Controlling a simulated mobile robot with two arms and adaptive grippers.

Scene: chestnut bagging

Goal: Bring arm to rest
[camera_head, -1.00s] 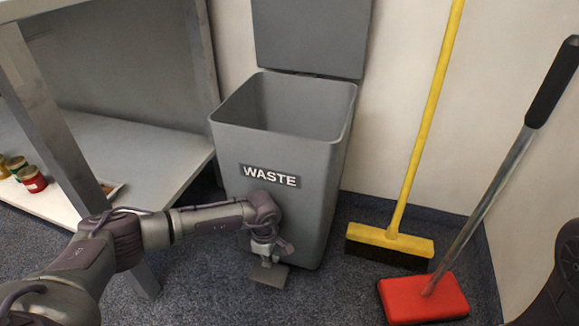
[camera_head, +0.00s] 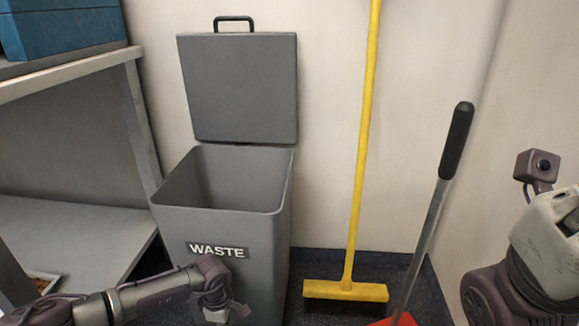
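My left arm comes in from the bottom left. Its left gripper (camera_head: 226,312) points down in front of the grey waste bin (camera_head: 222,223), below the WASTE label. The fingers are cut off by the bottom edge, so whether they are open or shut is unclear, and nothing held can be seen. My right arm (camera_head: 535,255) shows at the right edge, folded close to the wall; its gripper is not in view.
The bin's lid (camera_head: 238,88) stands open against the wall. A yellow broom (camera_head: 345,290) and a black-handled tool with a red head (camera_head: 397,320) stand right of the bin. A grey shelf (camera_head: 75,235) with a blue box (camera_head: 65,25) is at left.

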